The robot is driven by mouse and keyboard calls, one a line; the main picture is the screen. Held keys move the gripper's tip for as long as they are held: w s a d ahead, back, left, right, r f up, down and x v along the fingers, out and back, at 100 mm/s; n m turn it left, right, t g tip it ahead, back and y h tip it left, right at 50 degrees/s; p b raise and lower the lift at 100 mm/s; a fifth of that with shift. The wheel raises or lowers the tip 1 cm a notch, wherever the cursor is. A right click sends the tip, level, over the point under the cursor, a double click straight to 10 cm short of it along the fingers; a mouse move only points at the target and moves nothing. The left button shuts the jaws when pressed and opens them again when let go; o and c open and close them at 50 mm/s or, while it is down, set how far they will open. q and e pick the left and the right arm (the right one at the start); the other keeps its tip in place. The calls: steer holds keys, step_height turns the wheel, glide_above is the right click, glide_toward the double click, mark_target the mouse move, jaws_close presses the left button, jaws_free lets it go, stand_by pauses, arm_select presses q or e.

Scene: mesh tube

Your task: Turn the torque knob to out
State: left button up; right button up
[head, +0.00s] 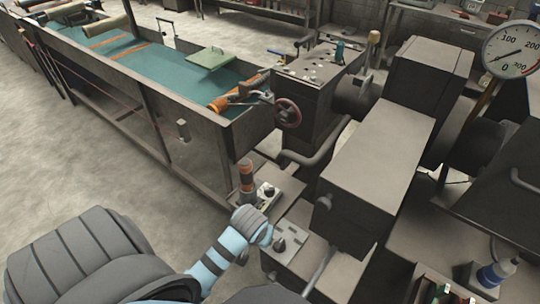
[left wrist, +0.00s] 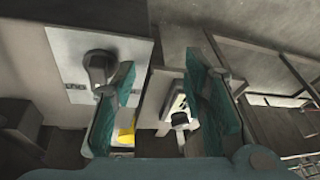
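A dark knob on a pale plate (head: 280,245) sits on a low box in the head view; it also shows at the upper left of the left wrist view (left wrist: 100,65). A second small panel with a knob (head: 268,191) lies just behind it, and part of a panel shows between my fingers (left wrist: 178,105). No label is readable, so I cannot tell which is the torque knob. My left gripper (head: 257,232) is close to the pale plate; in the wrist view its two teal fingers (left wrist: 165,100) are apart, with the dark knob beside the left finger. My right gripper is not in view.
An orange-and-dark upright post (head: 246,175) stands behind the panels. A large grey machine block (head: 365,170) stands at the right, with a red handwheel (head: 288,112) and a long trough (head: 190,90) behind. A gauge (head: 512,50) is upper right. Open floor lies left.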

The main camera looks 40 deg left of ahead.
mark_target(270, 190)
arm_select(q)
steer(key=w+a+r+n+y, duration=0.1)
steer(key=w+a+r+n, duration=0.2)
steer(key=w+r, duration=0.3)
steer(key=w+a+r+n, duration=0.2)
steer(key=w+r+n, duration=0.15)
steer(key=w, duration=0.35)
steer(key=b+x, duration=0.1)
steer(key=x, duration=0.3)
steer(key=b+x, duration=0.1)
steer(key=x, duration=0.8)
steer(key=shift+w+a+f+b, duration=0.1)
steer(key=shift+w+a+b, duration=0.05)
steer(key=shift+a+b, duration=0.25)
